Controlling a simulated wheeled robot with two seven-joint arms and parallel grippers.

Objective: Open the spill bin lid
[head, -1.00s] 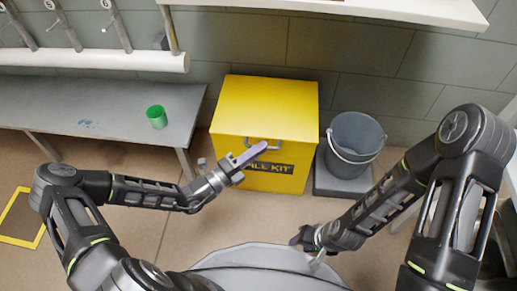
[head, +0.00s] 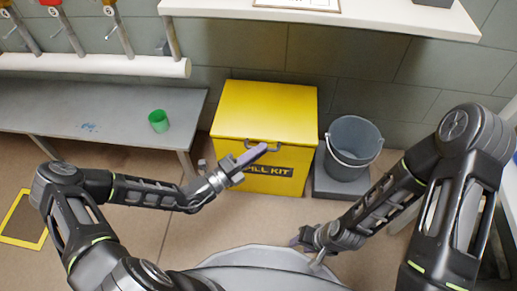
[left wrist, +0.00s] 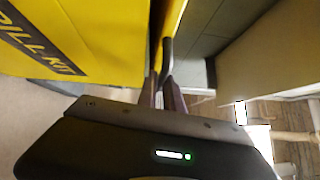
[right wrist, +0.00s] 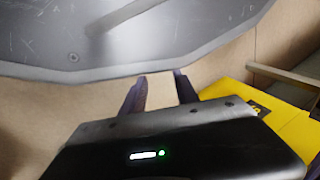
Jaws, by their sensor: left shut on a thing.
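The yellow spill bin (head: 289,181) stands on the floor against the wall, with "SPILL KIT" partly readable on its front. Its yellow lid (head: 265,108) lies flat and looks closed. A grey handle (head: 277,146) is at the lid's front edge, partly hidden behind my left gripper (head: 261,149). In the left wrist view the fingers of my left gripper (left wrist: 165,88) are shut on the handle (left wrist: 167,50). My right gripper (head: 297,240) is low, in front of the bin and apart from it. In the right wrist view my right gripper (right wrist: 159,82) is open and empty.
A grey bucket (head: 352,150) stands on a dark block close to the bin's right. A grey bench (head: 95,115) with a green cup (head: 158,121) is at the left. A white shelf (head: 330,18) overhangs behind the bin. Brown floor lies clear in front.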

